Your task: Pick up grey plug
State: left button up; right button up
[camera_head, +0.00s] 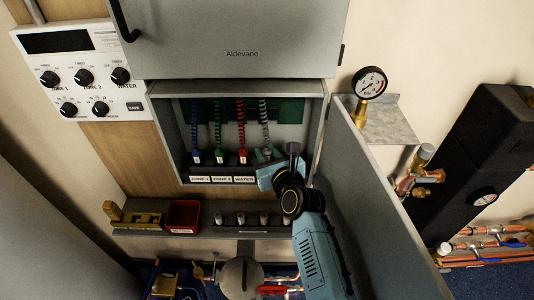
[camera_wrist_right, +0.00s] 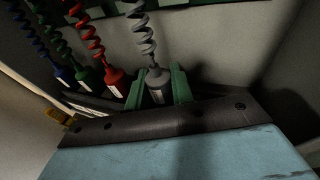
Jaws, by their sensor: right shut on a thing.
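The grey plug (camera_wrist_right: 157,84) hangs on a grey coiled cord (camera_wrist_right: 143,38) at the right end of a row of plugs inside the open cabinet. My right gripper (camera_wrist_right: 158,92) is shut on it, with one green fingertip on each side. In the head view my right gripper (camera_head: 266,155) reaches into the cabinet's lower right, and the grey cord (camera_head: 264,118) runs up from it. The plug's lower end is hidden in the wrist view. My left gripper is not in view.
Blue (camera_head: 196,155), green (camera_head: 219,156) and red plugs (camera_head: 242,155) stand to the left. The open cabinet door (camera_head: 360,190) is close to my right arm's right side. A shelf below holds a red bin (camera_head: 183,216) and several sockets or posts (camera_head: 240,219).

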aim_at(267, 153)
jog(key=shift+r+p, duration=0.7)
jog(key=shift+r, duration=0.1)
jog(key=shift+r+p, duration=0.85)
jog(key=shift+p, duration=0.15)
jog(key=s+p, duration=0.2)
jog(key=s, duration=0.1)
jog(key=s+p, duration=0.3)
jog(key=s, duration=1.2)
jog(key=shift+f, duration=0.15)
